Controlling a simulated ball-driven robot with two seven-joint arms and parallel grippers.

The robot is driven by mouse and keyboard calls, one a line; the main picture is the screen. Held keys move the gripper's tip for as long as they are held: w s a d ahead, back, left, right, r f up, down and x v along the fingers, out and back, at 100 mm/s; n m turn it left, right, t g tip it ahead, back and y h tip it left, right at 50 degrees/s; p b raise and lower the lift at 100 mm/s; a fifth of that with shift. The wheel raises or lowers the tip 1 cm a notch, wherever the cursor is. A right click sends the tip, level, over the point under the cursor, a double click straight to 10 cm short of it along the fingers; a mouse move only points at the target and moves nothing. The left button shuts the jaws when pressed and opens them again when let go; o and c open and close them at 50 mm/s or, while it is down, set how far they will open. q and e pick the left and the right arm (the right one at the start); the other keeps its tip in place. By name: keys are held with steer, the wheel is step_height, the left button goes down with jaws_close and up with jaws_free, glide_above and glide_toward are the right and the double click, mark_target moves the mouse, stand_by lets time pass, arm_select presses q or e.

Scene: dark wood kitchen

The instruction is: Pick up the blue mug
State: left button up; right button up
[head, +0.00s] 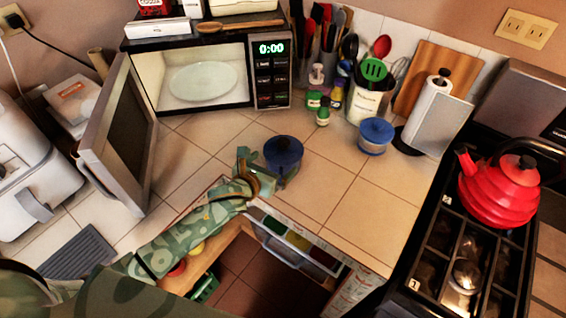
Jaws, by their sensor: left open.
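The blue mug (284,151) stands on the tiled counter in front of the microwave, its dark blue round top facing me. My left gripper (262,170), in green camouflage colours, reaches in from the lower left and is right at the mug's near left side. Its jaws are open. One finger is left of the mug and the other is at its near side, hiding the mug's lower part. I cannot tell whether a finger touches it. My right gripper is out of view.
The microwave door (128,135) stands open on the left, above the arm. A red kettle (499,188) is on the stove. An open drawer (297,250) lies below the counter edge.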

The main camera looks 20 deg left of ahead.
arm_select(q)
steer(key=b+x, duration=0.1)
steer(key=x, duration=0.3)
steer(key=shift+f, duration=0.15)
steer(key=shift+s, duration=0.1)
steer(key=shift+c, duration=0.7)
steer(key=c, duration=0.7)
